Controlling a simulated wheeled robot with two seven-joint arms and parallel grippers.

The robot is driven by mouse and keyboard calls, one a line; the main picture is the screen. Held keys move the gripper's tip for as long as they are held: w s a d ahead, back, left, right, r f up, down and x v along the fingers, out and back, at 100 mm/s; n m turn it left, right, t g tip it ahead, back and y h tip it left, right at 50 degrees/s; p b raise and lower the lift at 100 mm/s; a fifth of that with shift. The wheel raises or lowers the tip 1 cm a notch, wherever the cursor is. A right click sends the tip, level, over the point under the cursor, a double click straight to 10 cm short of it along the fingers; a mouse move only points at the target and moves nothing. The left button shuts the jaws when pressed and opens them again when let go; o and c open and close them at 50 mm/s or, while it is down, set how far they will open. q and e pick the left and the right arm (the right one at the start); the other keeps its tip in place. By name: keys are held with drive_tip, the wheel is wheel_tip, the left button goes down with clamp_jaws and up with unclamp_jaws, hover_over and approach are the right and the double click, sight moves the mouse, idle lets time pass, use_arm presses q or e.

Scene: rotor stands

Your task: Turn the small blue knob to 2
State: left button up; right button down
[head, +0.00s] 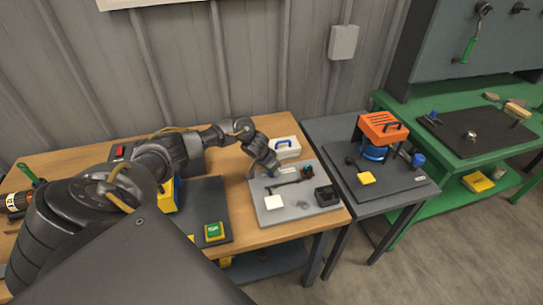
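The arm coming in from the left is mine, and its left gripper (265,171) points down at the back left of a light grey board (297,212) on the wooden table. A small blue spot (249,174) shows beside the fingertips; it may be a small blue knob, partly hidden by the gripper. I cannot tell whether the fingers touch it or are open or shut. Another blue knob (418,160) stands on the dark board at the right. A further blue knob (433,116) is on the green bench. No number markings are readable. My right gripper is not in view.
An orange box (383,128) is on the right stand. A green-yellow block (214,231) lies left.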

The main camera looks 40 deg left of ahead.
use_arm(q)
drive_tip(key=m+h+b, duration=0.1)
drive_tip(key=m, duration=0.1)
drive_tip(key=shift+a+f+m, duration=0.1)
drive_tip(key=shift+f+m, duration=0.05)
drive_tip(key=shift+m, duration=0.25)
drive_tip(key=shift+m+g+h+b, duration=0.3)
drive_tip(key=shift+m+h+b, duration=0.15)
drive_tip(key=shift+m, duration=0.45)
drive_tip(key=m+g+h+b, duration=0.1)
drive_tip(key=m+b, duration=0.2)
drive_tip(key=shift+w+a+f, duration=0.1)
drive_tip(key=shift+r+m+g+h+b, duration=0.1)
drive_tip(key=shift+m+g+h+b, duration=0.1)
drive_tip(key=shift+m+b, duration=0.55)
drive_tip(key=shift+r+m+g+h+b, duration=0.1)
drive_tip(key=shift+m+g+b, duration=0.1)
drive_tip(key=shift+m+b, duration=0.5)
drive_tip(key=o, duration=1)
drive_tip(key=shift+c, duration=0.2)
drive_tip(key=shift+r, duration=0.15)
